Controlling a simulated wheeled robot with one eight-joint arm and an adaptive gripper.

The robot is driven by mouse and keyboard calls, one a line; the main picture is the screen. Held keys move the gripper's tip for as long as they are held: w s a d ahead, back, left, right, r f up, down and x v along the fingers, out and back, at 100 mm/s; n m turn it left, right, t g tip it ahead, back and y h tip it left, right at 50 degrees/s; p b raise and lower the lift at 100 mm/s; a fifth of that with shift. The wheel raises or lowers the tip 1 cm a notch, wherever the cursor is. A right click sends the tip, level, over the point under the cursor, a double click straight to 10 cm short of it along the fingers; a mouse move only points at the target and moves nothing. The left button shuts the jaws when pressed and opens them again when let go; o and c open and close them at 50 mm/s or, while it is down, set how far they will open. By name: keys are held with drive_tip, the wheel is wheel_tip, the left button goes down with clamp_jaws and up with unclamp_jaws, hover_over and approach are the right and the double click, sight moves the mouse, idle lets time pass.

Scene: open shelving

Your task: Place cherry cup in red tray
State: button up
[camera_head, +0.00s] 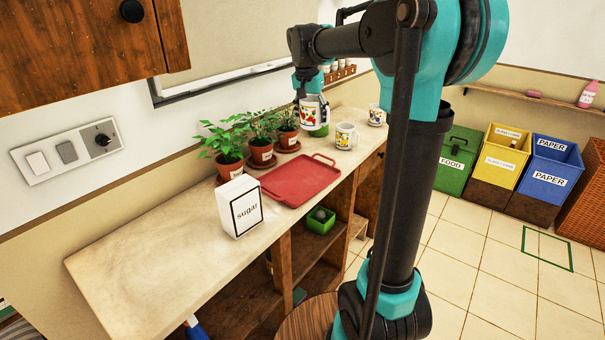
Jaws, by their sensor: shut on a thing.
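The cherry cup (309,117), white with a red print, hangs upright from my gripper (308,95) at the back of the counter. My gripper is shut on it, reaching down from above; its fingers are small and partly hidden here. The red tray (298,180) lies flat on the counter, nearer the camera than the cup, and is empty. The cup is apart from the tray, beyond its far end.
Several potted plants (262,151) stand along the wall beside the tray. A sugar box (239,207) stands at its near end. Another printed cup (345,136) and a farther cup (377,115) stand right of the held cup. The counter's near left (150,250) is clear.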

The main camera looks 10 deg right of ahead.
sight(312, 171)
wheel_tip(312, 171, down, 18)
drive_tip(key=shift+r, duration=0.25)
drive_tip(key=shift+f, duration=0.15)
drive_tip(key=o, duration=1.4)
drive_tip(key=shift+c, duration=0.2)
drive_tip(key=v, duration=1.2)
drive_tip(key=s+d+f+n, duration=0.1)
drive_tip(key=s+f+n, duration=0.1)
drive_tip(key=s+f, duration=0.4)
drive_tip(key=s+d+f+n+t+y, duration=0.1)
drive_tip(key=s+f, duration=0.5)
drive_tip(key=s, duration=0.6)
drive_tip(key=s+d+f+n, duration=0.3)
drive_tip(key=s+f, duration=0.3)
drive_tip(key=s, duration=0.3)
drive_tip(key=shift+s+f+n+t+y, duration=0.15)
drive_tip(key=shift+f+n+t+y, duration=0.15)
drive_tip(key=shift+n+t, duration=0.1)
